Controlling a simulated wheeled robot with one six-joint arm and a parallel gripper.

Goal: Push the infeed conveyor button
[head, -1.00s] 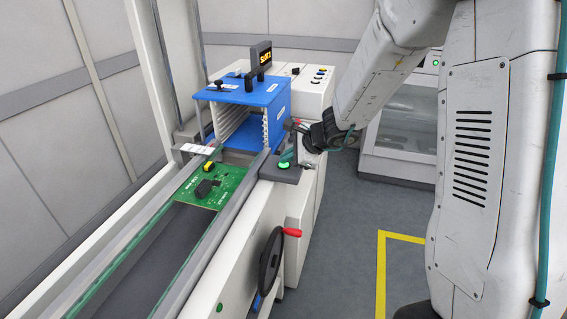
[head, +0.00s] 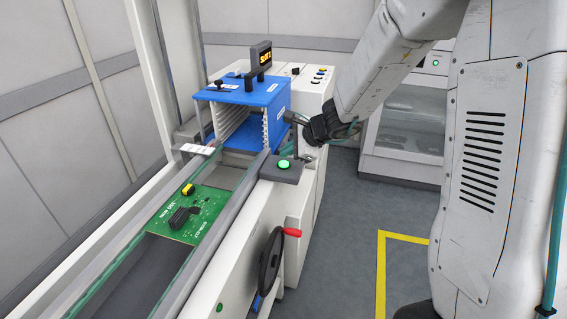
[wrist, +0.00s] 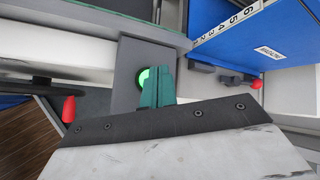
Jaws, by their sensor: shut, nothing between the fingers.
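The infeed conveyor button (head: 284,164) is a round green button on a dark grey box (head: 267,173) at the conveyor's right rail. In the wrist view the button (wrist: 143,78) glows green and is partly covered by my fingers. My gripper (wrist: 158,73) has teal fingers, closed together with nothing between them. In the head view my gripper (head: 287,149) points down just above the button, and a small gap seems to separate them. A green circuit board (head: 207,203) with yellow and black parts lies on the conveyor.
A handwheel (head: 271,262) with a red knob sticks out from the conveyor's side. Open floor lies to the right, with yellow tape (head: 381,265).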

